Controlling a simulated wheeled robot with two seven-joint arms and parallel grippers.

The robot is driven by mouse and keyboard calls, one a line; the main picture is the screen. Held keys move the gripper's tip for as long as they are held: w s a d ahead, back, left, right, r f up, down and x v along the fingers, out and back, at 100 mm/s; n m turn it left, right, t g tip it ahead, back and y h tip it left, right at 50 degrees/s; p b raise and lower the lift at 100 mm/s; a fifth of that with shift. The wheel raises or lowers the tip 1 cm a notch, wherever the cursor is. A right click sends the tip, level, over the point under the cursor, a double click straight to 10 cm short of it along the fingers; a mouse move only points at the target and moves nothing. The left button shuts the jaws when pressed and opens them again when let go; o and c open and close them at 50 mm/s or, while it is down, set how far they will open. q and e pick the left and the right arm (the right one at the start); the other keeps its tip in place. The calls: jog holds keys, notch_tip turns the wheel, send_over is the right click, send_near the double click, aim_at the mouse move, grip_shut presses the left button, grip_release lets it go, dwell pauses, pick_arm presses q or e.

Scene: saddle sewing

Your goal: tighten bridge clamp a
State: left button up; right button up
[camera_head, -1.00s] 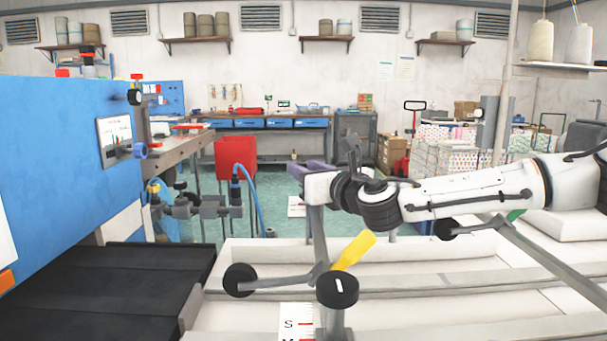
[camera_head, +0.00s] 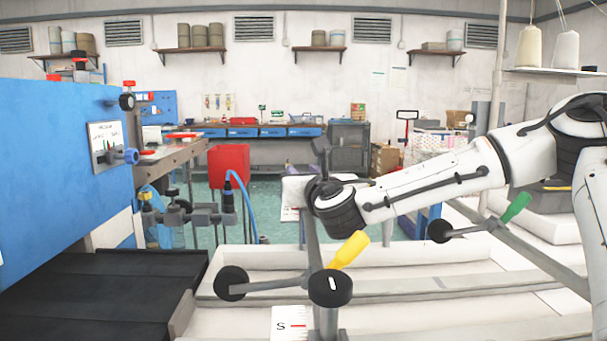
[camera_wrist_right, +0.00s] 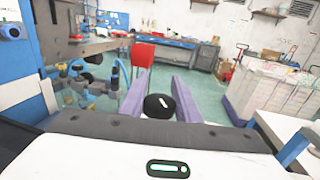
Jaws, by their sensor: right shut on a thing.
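My right gripper (camera_head: 297,178) reaches in from the right in the head view, with its fingers mostly hidden behind its white hand. In the right wrist view, its two purple fingers (camera_wrist_right: 160,88) are closed on either side of a round black knob (camera_wrist_right: 160,107) with a white mark. The head view does not show this knob; the hand hides it. In front of the hand stands another black knob (camera_head: 330,288) with a white mark, on a grey post. A yellow handle (camera_head: 349,249) is beside it. I cannot tell which part is named bridge clamp a. My left gripper is not in view.
A blue machine (camera_head: 60,150) stands at the left above a black bed (camera_head: 100,285). A grey arm with a black wheel (camera_head: 231,283) is left of the post. A green handle (camera_head: 516,207) is on the right.

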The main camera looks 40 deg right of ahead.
jog(key=o, duration=1)
jog(key=shift+o, duration=0.2)
jog(key=shift+r, duration=0.1)
notch_tip(320, 180, up, 10)
jog(key=p, duration=0.2)
